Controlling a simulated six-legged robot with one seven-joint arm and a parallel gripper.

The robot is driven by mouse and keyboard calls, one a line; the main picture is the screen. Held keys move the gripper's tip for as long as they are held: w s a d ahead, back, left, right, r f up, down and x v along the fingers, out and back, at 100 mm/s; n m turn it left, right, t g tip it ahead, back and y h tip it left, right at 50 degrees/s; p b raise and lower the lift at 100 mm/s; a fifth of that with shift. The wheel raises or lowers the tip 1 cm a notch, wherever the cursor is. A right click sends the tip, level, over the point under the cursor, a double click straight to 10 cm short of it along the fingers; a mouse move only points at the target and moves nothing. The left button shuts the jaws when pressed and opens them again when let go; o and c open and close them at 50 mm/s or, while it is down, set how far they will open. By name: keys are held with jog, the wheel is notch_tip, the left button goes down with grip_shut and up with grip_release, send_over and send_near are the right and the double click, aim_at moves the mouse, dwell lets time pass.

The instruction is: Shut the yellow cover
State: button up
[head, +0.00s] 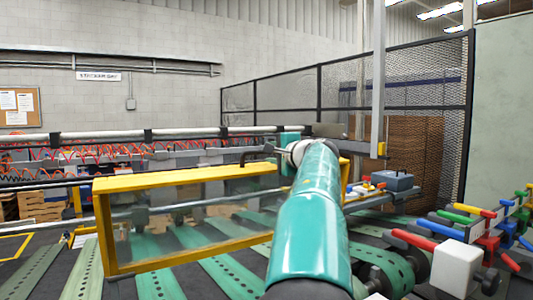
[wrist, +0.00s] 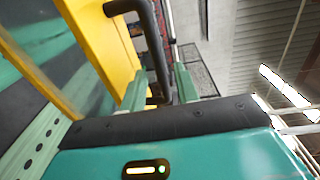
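The yellow cover (head: 185,177) is a yellow frame with a clear pane, standing over the green belts left of my arm in the head view. Its right part is hidden behind my arm. In the wrist view its yellow edge (wrist: 100,45) runs down the left, with a black bar handle (wrist: 152,45) fixed to it. My gripper (wrist: 160,86) has its two green fingers apart, one on each side of the handle's bar, with small gaps showing. In the head view my gripper (head: 291,150) is at the cover's far side, partly hidden by my arm.
Green perforated belts (head: 230,275) run under the cover. A grey box (head: 391,181) sits right of my arm. Rollers with red, green, yellow and blue handles (head: 455,220) stand at the right. A mesh fence (head: 345,85) closes off the back right.

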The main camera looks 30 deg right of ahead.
jog(key=shift+w+d+f, duration=0.15)
jog(key=shift+w, duration=1.7)
grip_shut()
